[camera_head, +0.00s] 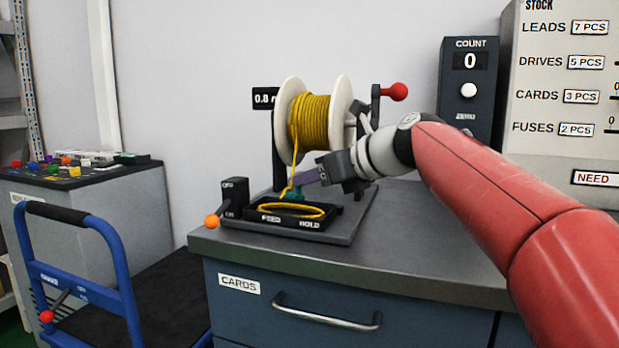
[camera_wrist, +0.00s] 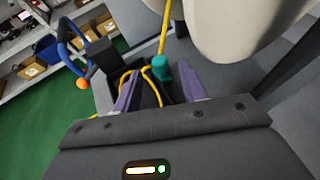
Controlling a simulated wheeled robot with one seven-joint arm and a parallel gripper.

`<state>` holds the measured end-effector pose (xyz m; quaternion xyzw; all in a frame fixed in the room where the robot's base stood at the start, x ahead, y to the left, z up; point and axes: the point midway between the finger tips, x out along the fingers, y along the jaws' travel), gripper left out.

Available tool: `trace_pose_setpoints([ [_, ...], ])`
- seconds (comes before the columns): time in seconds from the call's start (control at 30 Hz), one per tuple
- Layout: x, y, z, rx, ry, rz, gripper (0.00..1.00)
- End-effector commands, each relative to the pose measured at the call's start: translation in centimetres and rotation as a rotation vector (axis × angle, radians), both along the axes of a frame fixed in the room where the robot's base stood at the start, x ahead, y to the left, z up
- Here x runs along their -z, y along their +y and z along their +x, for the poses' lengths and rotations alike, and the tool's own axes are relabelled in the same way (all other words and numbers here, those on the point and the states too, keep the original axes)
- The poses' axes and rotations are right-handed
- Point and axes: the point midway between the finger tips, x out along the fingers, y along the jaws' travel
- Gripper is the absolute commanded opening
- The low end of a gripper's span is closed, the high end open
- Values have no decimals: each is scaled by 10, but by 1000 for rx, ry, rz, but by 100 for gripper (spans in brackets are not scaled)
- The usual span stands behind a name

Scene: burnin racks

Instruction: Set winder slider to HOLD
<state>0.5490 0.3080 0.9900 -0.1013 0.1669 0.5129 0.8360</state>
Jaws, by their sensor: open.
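The winder stands on the bench with a white spool (camera_head: 341,105) of yellow wire (camera_head: 313,120). Its teal slider knob (camera_head: 292,194) is low behind the wire tray, partly hidden by my gripper (camera_head: 303,179). A label reading HOLD (camera_head: 310,224) is at the right of the tray front, and a label that looks like FEED (camera_head: 270,218) is at the left. In the wrist view the teal knob (camera_wrist: 160,69) shows between the purple fingers of my open gripper (camera_wrist: 160,76). I cannot tell whether a finger touches it. The knob's exact slider position is unclear.
A red crank knob (camera_head: 395,92) sticks out right of the spool. A black switch box with an orange-tipped lever (camera_head: 212,221) stands left of the tray. A COUNT box (camera_head: 468,90) is behind at right. A blue cart (camera_head: 125,270) stands left; the bench's right front is clear.

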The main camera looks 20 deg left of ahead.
Motion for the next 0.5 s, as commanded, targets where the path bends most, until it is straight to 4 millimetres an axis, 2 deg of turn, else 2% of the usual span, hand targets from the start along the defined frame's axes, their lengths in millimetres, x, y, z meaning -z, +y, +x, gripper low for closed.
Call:
trace_pose_setpoints([
  [0.2, 7, 16, 8, 1, -2, 0, 42],
  [0.47, 8, 17, 9, 0, -2, -1, 42],
  [0.5, 8, 17, 9, 0, -2, -1, 39],
])
